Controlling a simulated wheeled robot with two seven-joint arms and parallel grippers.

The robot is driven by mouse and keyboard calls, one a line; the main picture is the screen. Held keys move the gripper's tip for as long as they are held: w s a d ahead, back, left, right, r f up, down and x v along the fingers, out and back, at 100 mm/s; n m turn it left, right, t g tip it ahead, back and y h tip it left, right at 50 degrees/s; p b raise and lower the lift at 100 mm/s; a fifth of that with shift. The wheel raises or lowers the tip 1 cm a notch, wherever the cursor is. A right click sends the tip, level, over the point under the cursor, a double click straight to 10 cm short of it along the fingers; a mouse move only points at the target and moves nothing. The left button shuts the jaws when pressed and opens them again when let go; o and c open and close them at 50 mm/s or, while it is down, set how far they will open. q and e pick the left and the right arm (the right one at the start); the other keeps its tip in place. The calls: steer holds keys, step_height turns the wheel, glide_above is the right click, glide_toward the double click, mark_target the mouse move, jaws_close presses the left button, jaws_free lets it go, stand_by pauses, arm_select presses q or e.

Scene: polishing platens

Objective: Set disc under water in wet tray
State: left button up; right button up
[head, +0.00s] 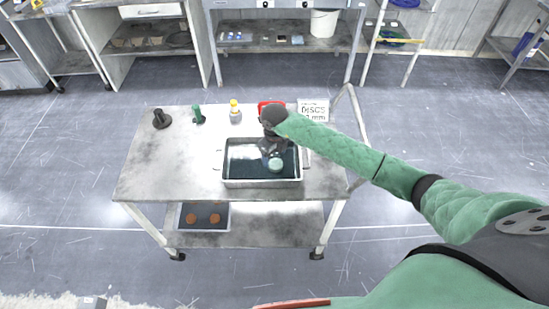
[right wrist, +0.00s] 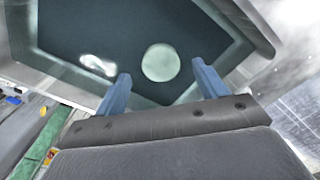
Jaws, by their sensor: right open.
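The wet tray (head: 235,183) is a metal pan with dark water in it, standing on the cart's top. A pale green round disc (head: 275,163) lies inside the tray, right of its middle. My right gripper (head: 271,150) is over the tray just behind the disc. In the right wrist view the disc (right wrist: 161,62) shows between and beyond the two blue fingers (right wrist: 162,80), which are open with a gap on both sides. I cannot tell for sure how deep the disc lies in the water. My left gripper is out of view.
On the grey cart top (head: 150,180) stand a dark knobbed tool (head: 161,119), a green item (head: 198,115) and a yellow-capped bottle (head: 235,112). A red container (head: 268,105) and a box marked DISCS (head: 313,110) are at the back. The left front of the top is clear.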

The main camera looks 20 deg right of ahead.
mark_target(275, 162)
step_height(275, 162, up, 8)
steer(key=shift+r+p, duration=0.2)
steer(key=shift+p, duration=0.2)
stand_by(0.3)
